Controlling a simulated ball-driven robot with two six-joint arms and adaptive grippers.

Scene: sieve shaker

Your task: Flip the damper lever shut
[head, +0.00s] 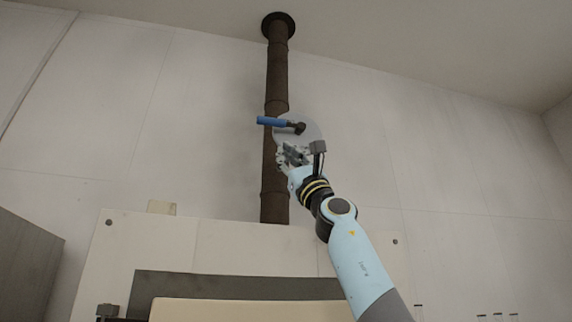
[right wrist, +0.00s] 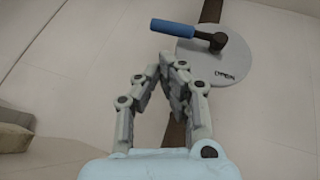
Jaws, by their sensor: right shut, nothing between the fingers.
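The damper lever (head: 271,121) has a blue grip and a dark hub, mounted on a round grey plate (head: 312,131) at the brown pipe (head: 276,85). Its grip points left, roughly level, across the pipe. In the right wrist view the lever (right wrist: 187,29) stands above the fingers, and the plate (right wrist: 215,62) reads "OPEN" below the hub. Other marks on the plate are not visible. My right gripper (head: 288,152) is just below the lever, shut and empty. In the wrist view its fingertips (right wrist: 167,62) appear apart from the lever. My left gripper is out of view.
The pipe rises to a dark collar (head: 278,26) at the ceiling. A pale panel (head: 120,247) with a dark inner frame stands below the pipe. A grey box-like unit (head: 25,265) is at lower left. The wall around the lever is clear.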

